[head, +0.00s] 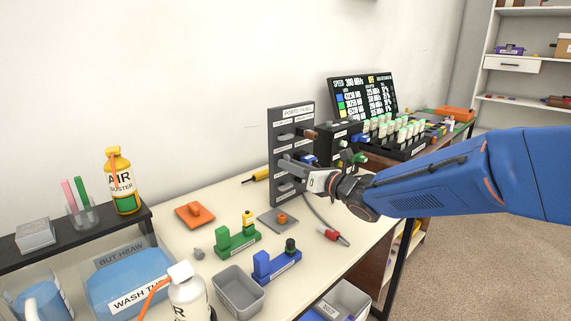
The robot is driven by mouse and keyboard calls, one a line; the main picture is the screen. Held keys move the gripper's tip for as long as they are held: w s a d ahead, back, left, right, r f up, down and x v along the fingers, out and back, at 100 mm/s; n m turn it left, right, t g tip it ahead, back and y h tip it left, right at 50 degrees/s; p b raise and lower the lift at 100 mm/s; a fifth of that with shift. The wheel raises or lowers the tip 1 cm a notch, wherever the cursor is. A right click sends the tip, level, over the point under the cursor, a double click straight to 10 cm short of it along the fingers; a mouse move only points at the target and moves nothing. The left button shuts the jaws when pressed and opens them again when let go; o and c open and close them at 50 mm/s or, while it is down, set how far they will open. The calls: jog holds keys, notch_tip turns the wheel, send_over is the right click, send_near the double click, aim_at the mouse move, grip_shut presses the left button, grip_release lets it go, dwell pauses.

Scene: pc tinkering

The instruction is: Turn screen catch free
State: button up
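My gripper (290,166) is in front of the dark grey upright ports panel (277,131), at about its mid height. Its grey fingers point left and overlap the panel in the picture. I cannot tell whether they touch it, or whether they are open, shut or holding something. A blue plug-like part (308,158) shows just above the gripper. The lit black screen (362,96) stands behind, to the right of the panel. No part can be clearly made out as a screen catch; small dark parts (308,134) stick out from the panel's right side.
A black rack with several pale-topped vials (400,130) stands under the screen. Spray bottles stand at the left.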

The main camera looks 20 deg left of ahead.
jog(key=v, duration=0.6)
dwell(0.6)
jog(key=v, duration=1.7)
jog(key=shift+d, duration=0.25)
